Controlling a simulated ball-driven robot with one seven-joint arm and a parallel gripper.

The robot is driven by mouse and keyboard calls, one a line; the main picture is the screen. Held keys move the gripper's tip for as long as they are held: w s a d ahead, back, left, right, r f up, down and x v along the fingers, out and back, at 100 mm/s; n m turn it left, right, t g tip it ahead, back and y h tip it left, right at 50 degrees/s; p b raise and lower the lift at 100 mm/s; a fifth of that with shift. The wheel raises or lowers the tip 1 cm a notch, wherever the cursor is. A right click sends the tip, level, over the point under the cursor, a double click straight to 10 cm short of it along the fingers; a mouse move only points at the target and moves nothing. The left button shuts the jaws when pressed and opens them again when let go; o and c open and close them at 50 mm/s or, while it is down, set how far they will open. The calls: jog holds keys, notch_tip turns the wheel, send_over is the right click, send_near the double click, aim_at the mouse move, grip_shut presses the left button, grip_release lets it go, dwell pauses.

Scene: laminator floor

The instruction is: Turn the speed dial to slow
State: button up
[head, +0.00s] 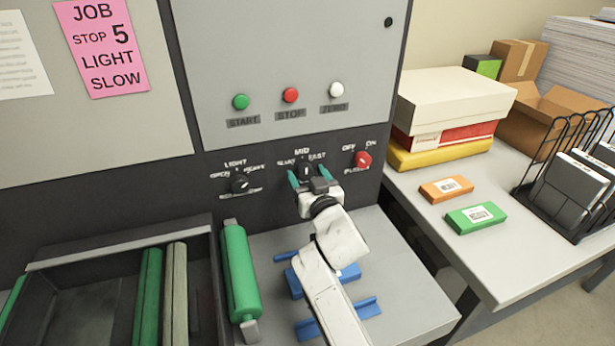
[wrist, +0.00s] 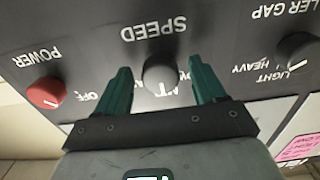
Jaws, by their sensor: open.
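The black speed dial (head: 307,171) is on the dark panel, with a slow mark at its left, MID above it and FAST at its right. Its white pointer appears to point up to MID. In the wrist view, which is upside down, the dial (wrist: 161,74) sits between my two green fingers, under the word SPEED. My gripper (head: 309,180) is open, with one finger on each side of the dial. A gap shows between each finger and the dial in the wrist view (wrist: 160,88).
The black roller gap dial (head: 240,183) is left of the speed dial, and the red power knob (head: 363,160) is close on the right. START, STOP and ZERO buttons (head: 290,95) are above. A pink note (head: 101,47) reads JOB STOP 5 LIGHT SLOW.

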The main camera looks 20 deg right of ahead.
jog(key=c, duration=1.1)
jog(key=shift+o, duration=0.2)
jog(key=shift+n, duration=0.3)
jog(key=n, duration=0.5)
jog(key=shift+d, duration=0.1)
jog(key=n, duration=0.6)
jog(key=shift+n, duration=0.3)
jog(key=o, duration=1.1)
jog(key=shift+c, duration=0.2)
